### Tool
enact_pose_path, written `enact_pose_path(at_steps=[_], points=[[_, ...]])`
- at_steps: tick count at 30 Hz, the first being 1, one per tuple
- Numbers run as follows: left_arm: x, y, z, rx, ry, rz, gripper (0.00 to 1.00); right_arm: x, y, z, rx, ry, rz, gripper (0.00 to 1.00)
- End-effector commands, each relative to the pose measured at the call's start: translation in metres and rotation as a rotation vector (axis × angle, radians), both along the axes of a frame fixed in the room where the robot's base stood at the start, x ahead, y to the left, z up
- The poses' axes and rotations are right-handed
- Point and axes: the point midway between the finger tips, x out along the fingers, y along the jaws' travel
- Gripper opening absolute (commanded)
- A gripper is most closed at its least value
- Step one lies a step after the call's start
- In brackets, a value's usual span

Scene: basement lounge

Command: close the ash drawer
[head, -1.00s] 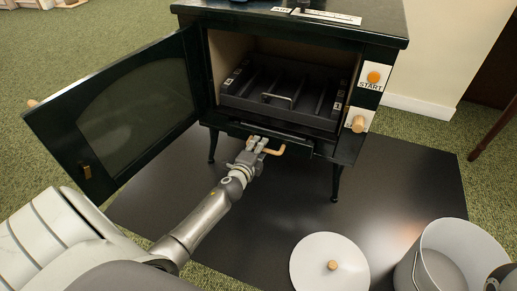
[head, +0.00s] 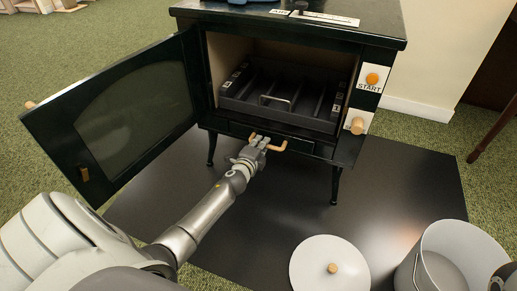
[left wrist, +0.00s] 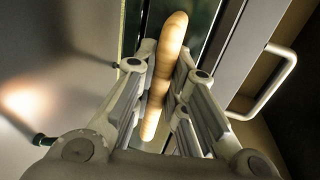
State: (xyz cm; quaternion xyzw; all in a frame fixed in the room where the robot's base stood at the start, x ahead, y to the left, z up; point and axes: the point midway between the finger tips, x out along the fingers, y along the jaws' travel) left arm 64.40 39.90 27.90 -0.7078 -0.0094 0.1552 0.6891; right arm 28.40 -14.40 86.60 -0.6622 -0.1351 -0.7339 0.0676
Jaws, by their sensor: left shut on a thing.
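The ash drawer (head: 293,142) is the low dark front under the firebox of the dark green stove (head: 350,143). It looks about level with the stove front; I cannot tell whether a small gap is left. Its wooden bar handle (head: 279,149) sticks out in front. My left gripper (head: 258,142) is shut on this handle at its left part. In the left wrist view the pale wooden handle (left wrist: 165,65) runs between the two fingers of the left gripper (left wrist: 160,95).
The stove's glass door (head: 130,115) stands wide open at left. A black tray with a metal handle (head: 275,99) sits in the firebox. A white lid (head: 330,262) and a grey bucket (head: 462,235) stand at lower right, on or beside the dark floor plate (head: 400,180).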

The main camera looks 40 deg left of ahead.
Motion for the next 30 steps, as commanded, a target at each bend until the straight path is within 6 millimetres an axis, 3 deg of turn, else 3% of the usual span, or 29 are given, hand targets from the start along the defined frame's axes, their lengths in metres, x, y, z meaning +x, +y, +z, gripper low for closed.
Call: enact_pose_path(at_steps=[7,8,13,23,30], points=[[0.003,0.002,0.004,0.002,-0.006,0.003,0.0,-0.003,-0.001,0.003,0.002,-0.012,0.0,0.47],[0.003,0.002,0.004,0.002,-0.006,0.004,0.14,-0.003,-0.001,0.003,0.002,-0.012,0.0,0.47],[0.003,0.002,0.003,0.002,-0.006,0.003,0.35,-0.002,-0.001,0.002,0.002,-0.008,0.0,0.47],[0.001,0.001,0.003,0.002,-0.004,0.002,0.35,-0.002,-0.001,0.001,0.002,-0.007,-0.001,0.47],[-0.02,-0.004,0.006,0.004,-0.002,0.0,0.35,-0.002,-0.001,0.001,0.002,-0.007,0.0,0.47]])
